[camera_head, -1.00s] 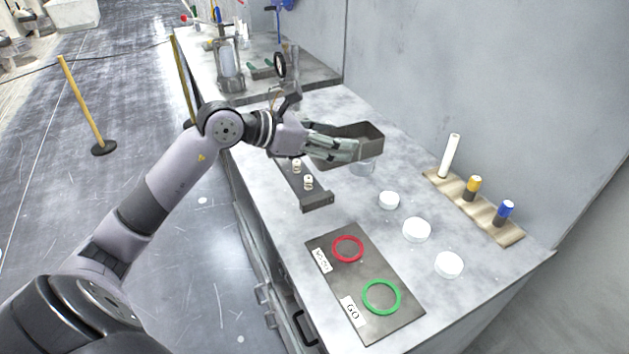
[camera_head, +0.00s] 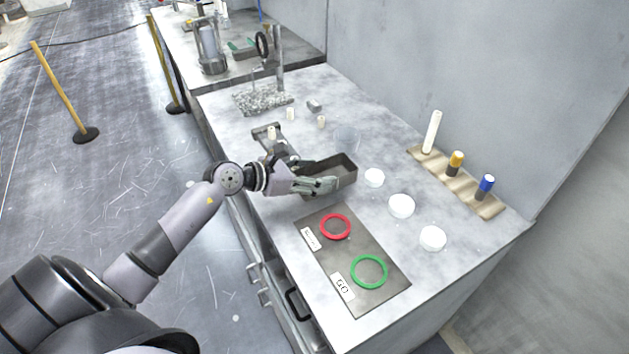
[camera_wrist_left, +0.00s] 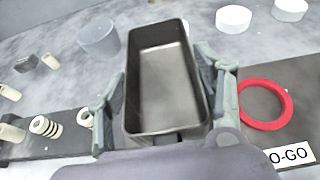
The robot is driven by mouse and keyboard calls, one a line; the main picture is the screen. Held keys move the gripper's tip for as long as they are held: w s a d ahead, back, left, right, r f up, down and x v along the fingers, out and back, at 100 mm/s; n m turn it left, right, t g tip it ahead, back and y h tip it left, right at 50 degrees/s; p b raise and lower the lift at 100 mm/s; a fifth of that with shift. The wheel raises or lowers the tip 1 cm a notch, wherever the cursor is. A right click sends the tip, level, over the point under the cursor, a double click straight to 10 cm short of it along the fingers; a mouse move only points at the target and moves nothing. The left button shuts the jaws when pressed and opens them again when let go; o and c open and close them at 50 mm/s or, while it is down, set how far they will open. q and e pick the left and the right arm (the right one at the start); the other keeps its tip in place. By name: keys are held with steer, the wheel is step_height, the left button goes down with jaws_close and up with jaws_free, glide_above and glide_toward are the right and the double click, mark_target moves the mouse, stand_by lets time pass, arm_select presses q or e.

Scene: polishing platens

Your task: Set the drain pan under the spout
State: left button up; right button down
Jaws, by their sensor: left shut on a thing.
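The drain pan (camera_head: 343,169), a dark grey open rectangular tray, is in my left gripper (camera_head: 322,184) over the front middle of the bench. In the left wrist view the empty pan (camera_wrist_left: 168,85) sits between the two fingers of the left gripper (camera_wrist_left: 163,98), which are shut on its sides. I cannot tell whether its base touches the bench. A thin bent tube, perhaps the spout (camera_head: 258,73), shows beside a metal post (camera_head: 279,72) farther back, above a speckled slab (camera_head: 262,98). My right gripper is out of view.
A dark board (camera_head: 385,292) with a red ring (camera_head: 335,216) and a green ring (camera_head: 385,272) lies nearer. A wooden rack (camera_head: 470,191) lines the wall.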

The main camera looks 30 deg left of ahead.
arm_select(q)
steer(key=shift+f, duration=1.5)
steer(key=shift+f, duration=0.2)
steer(key=o, duration=1.2)
steer(key=shift+o, duration=0.2)
